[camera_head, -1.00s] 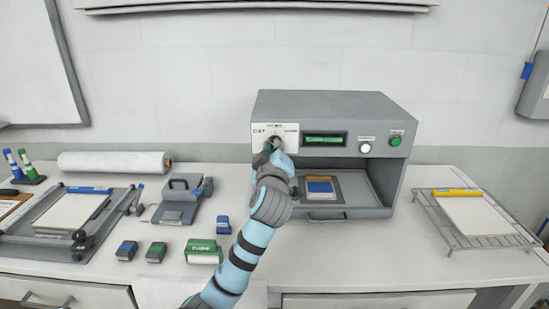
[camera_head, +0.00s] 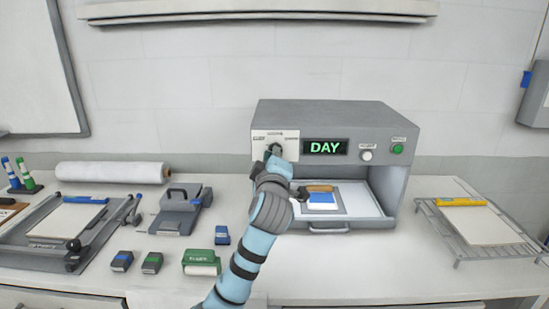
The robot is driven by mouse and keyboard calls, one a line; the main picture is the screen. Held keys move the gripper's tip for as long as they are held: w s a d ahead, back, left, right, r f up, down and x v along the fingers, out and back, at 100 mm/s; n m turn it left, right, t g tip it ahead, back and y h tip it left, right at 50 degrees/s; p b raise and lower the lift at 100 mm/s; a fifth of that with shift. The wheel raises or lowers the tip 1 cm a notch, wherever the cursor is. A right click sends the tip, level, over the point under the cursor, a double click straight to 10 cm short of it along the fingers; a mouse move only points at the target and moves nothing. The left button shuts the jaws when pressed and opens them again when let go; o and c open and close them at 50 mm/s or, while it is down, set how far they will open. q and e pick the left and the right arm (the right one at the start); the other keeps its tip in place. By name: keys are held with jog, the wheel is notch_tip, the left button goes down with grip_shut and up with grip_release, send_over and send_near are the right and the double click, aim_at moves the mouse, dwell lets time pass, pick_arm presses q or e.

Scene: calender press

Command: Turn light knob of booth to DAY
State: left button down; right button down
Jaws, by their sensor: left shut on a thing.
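The grey booth (camera_head: 335,112) stands at the back middle of the worktop. Its display (camera_head: 325,147) reads "DAY" in green, and its inside is brightly lit. The light knob (camera_head: 275,149) sits on a pale plate (camera_head: 291,141) at the booth's front left. My left gripper (camera_head: 274,157) is at the knob and shut on it, hiding part of it. My right gripper is not in view.
Inside the booth lies a card with a blue patch (camera_head: 321,203). A white button (camera_head: 366,155) and a green button (camera_head: 397,149) are right of the display. A wire rack (camera_head: 463,232) stands at right.

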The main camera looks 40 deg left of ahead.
pick_arm(q)
jog(key=c, duration=1.7)
grip_release()
jog(key=v, duration=1.2)
